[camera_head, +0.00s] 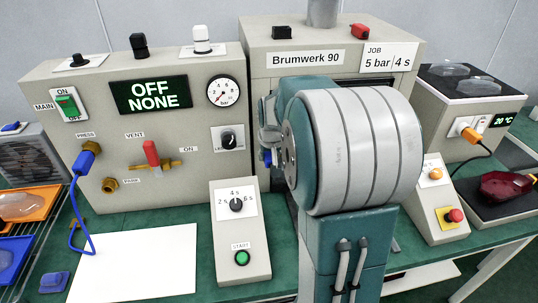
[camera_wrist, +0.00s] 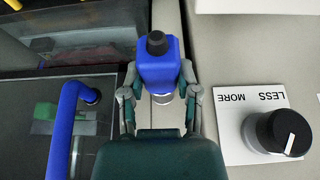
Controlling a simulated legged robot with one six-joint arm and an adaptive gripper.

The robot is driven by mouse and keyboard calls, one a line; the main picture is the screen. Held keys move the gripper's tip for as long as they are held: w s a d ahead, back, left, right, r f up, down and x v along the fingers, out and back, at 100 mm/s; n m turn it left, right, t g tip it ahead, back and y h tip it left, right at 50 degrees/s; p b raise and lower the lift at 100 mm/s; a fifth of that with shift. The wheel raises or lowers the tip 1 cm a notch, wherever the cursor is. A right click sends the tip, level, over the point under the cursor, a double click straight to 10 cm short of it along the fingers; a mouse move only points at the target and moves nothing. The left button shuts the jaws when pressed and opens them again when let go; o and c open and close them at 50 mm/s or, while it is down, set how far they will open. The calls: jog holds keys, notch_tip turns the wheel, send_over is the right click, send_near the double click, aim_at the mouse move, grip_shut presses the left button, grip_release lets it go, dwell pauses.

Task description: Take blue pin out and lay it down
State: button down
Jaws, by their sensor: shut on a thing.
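The blue pin (camera_wrist: 158,65) shows in the wrist view as a blue block with a black knob and a silver round part at its near end. My gripper (camera_wrist: 159,82) is shut on it, one finger on each side. The pin is at the edge of the beige housing; I cannot tell whether it still sits in a hole. In the head view my arm hides most of my gripper (camera_head: 266,128), in front of the Brumwerk 90 machine (camera_head: 340,40). A small blue patch shows below it there; I cannot tell which part it is.
A blue bar handle (camera_wrist: 68,125) crosses a dark window left of my gripper, and a black dial (camera_wrist: 280,132) is at right. In the head view, a bare white sheet (camera_head: 135,265) lies on the green bench. A blue hose plug (camera_head: 88,155) and start box (camera_head: 240,235) stand near.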

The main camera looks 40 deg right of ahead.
aim_at(271, 162)
jog(key=c, duration=1.3)
grip_release()
grip_shut()
jog(key=shift+s+a, duration=0.1)
jog(key=shift+s, duration=0.05)
jog(key=shift+s+a, duration=0.15)
jog(key=shift+s, duration=0.15)
jog(key=shift+s+a, duration=0.25)
jog(key=shift+s, duration=0.2)
jog(key=shift+s+a, duration=0.2)
jog(key=shift+s, duration=0.25)
jog(key=shift+s+a, duration=0.4)
jog(key=shift+s, duration=0.4)
jog(key=shift+s+a, duration=0.4)
jog(key=shift+s, duration=0.4)
